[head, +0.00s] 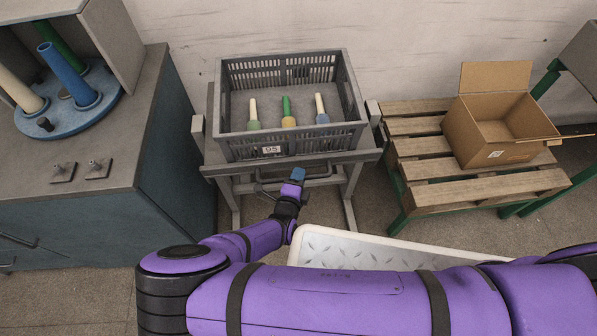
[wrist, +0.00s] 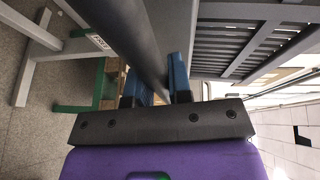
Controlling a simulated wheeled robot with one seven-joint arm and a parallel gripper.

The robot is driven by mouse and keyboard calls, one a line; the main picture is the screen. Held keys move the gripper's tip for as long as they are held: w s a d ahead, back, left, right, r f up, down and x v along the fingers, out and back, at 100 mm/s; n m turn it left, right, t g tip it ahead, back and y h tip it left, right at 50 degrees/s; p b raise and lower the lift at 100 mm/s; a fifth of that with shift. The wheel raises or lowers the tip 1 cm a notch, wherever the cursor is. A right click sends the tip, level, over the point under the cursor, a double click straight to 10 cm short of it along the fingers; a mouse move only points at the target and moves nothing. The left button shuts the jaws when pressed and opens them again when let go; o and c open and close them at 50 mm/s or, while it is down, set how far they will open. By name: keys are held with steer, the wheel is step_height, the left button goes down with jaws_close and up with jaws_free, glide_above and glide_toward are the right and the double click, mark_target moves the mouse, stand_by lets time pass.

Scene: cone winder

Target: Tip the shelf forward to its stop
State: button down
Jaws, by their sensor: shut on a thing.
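The grey shelf (head: 362,156) sits on a grey stand below the back wall and bears a grey slatted crate (head: 345,132). A dark handle bar (head: 319,179) runs along under the shelf's front edge. My gripper (head: 298,174), with blue fingers, is at this bar near its middle and shut on it. In the wrist view the dark bar (wrist: 126,40) passes between the two blue fingers (wrist: 160,87). The fingertips' contact is partly hidden. I cannot tell the shelf's exact tilt.
Several coloured cones stand in the crate, including a green one (head: 287,108). A cabinet (head: 150,110) with a blue round plate (head: 70,115) is at left. A slatted wooden bench (head: 430,190) with an open cardboard box (head: 490,140) is at right. Floor shows between them.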

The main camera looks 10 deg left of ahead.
step_height(320, 180, down, 8)
steer(key=shift+f, duration=0.2)
steer(key=shift+w, duration=0.1)
steer(key=c, duration=1.1)
jaws_free()
steer(key=shift+a+f, duration=0.1)
steer(key=shift+o, duration=0.2)
steer(key=shift+w, duration=0.1)
steer(key=s+r, duration=0.1)
steer(key=s, duration=0.9)
steer(key=shift+s+a, duration=0.4)
